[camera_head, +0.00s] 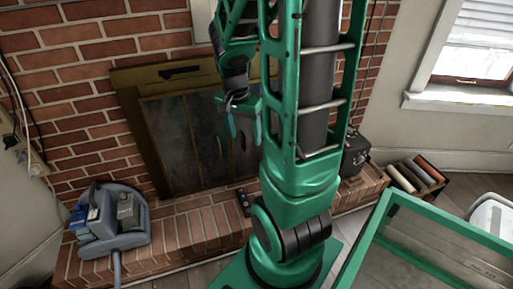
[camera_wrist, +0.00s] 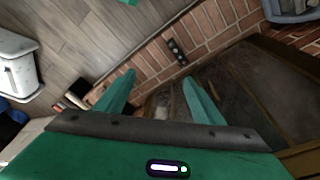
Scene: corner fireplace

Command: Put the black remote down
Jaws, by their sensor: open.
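The black remote (camera_head: 244,201) lies on the brick hearth, close to its front edge, just left of my arm's base in the head view. In the wrist view the remote (camera_wrist: 177,52) lies on the bricks beyond my fingertips, apart from them. My gripper (camera_head: 243,126) hangs in front of the fireplace doors, above the hearth, with its fingers pointing down. In the wrist view its two green fingers (camera_wrist: 160,88) are spread apart with nothing between them.
The brick hearth (camera_head: 197,222) has bare room left of the remote. A grey-blue caddy (camera_head: 112,235) stands on its left end. A black box (camera_head: 356,150) stands at the right end, near a crate of rolls (camera_head: 417,175). The fireplace (camera_head: 190,140) is behind my gripper.

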